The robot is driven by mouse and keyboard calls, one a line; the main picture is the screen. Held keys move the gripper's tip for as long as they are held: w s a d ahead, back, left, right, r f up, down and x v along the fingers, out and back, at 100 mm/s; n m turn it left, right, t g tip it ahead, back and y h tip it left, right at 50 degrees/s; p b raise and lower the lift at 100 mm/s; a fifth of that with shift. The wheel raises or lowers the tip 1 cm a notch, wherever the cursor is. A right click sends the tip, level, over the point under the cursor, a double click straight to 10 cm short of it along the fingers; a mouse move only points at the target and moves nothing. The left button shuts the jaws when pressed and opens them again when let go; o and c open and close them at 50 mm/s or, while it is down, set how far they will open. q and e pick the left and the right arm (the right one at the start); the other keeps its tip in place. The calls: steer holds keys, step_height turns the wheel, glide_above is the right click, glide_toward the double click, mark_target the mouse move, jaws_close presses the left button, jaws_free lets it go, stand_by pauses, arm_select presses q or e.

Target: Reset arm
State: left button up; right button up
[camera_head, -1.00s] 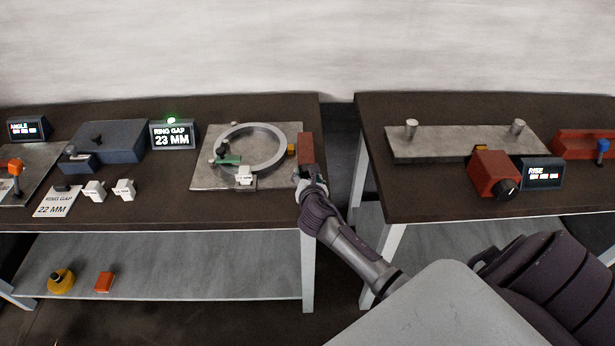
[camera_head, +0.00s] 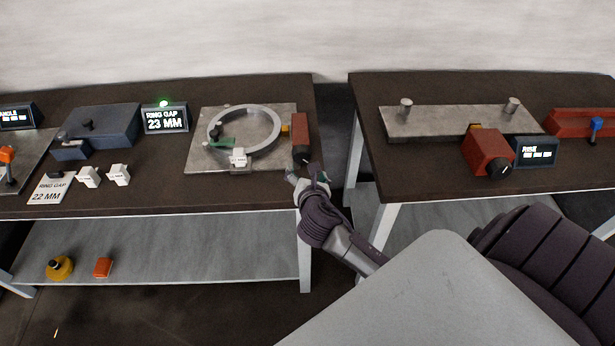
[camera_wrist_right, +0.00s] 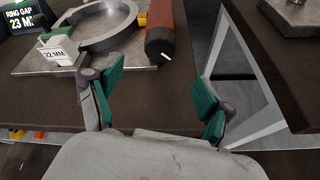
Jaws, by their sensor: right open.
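My right gripper (camera_head: 307,174) is open and empty near the front right corner of the left table. It also shows in the right wrist view (camera_wrist_right: 155,95), its green-padded fingers spread apart. Just beyond it is a red block with a dark round knob (camera_head: 300,138), at the right edge of a metal plate (camera_head: 200,158). The red block also shows in the wrist view (camera_wrist_right: 160,30), apart from the fingers. A metal ring (camera_head: 277,128) lies on the plate, with a green piece (camera_head: 218,143) and a white tag block (camera_head: 239,157) at it. My left gripper is not in view.
A lit display (camera_head: 165,120) reads RING GAP 23 MM, with a green light on top. A card (camera_head: 47,190) reads 22 MM. White blocks (camera_head: 89,177) stand near it. The right table holds another red box (camera_head: 484,152) and a metal plate (camera_head: 450,121). A gap separates the tables.

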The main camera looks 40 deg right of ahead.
steer(key=shift+v, duration=1.1)
steer(key=s+a+f+m+g+y, duration=0.2)
steer(key=s+a+m+g+y, duration=0.3)
steer(key=s+m, duration=0.7)
steer(key=s+a+f+m+g+y, duration=0.2)
steer(key=s+a+m+g, duration=0.3)
steer(key=s+m, duration=0.7)
step_height(320, 180, down, 27)
steer(key=s+a, duration=0.1)
steer(key=s, duration=0.1)
steer(key=s+d+f+g, duration=0.1)
steer(key=s+d+f, duration=0.1)
steer(key=s+f, duration=1.3)
steer(key=shift+s+d+f+h+b, duration=0.3)
steer(key=shift+s+d, duration=0.05)
